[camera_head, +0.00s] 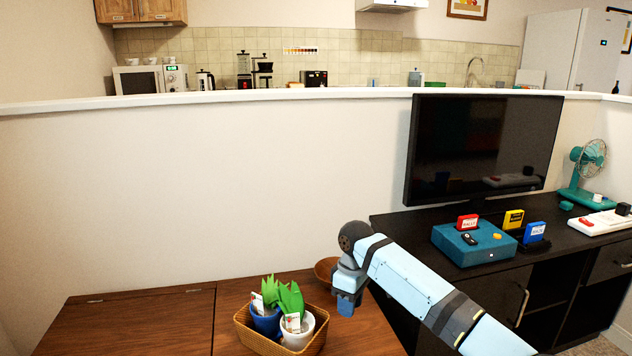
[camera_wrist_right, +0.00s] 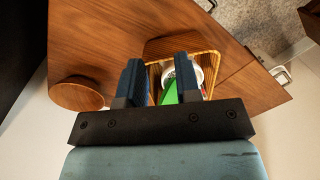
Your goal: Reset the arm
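My right arm comes in from the right in the head view, and its gripper (camera_head: 347,304) points down just right of a wicker basket (camera_head: 252,337). In the right wrist view the two dark blue fingers (camera_wrist_right: 160,78) stand apart with nothing held between them. The basket (camera_wrist_right: 181,55) shows beyond and between the fingers there. It holds a blue pot (camera_head: 266,322) and a white pot (camera_head: 297,335), both with green leaves (camera_head: 290,298) and white tags. My left gripper is in neither view.
A round wooden bowl (camera_head: 325,268) sits behind the gripper on the brown wooden top (camera_head: 135,322). At right, a black cabinet carries a television (camera_head: 480,148), a teal console (camera_head: 472,242) with cartridges, and a fan (camera_head: 587,170). The wooden top's left part is clear.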

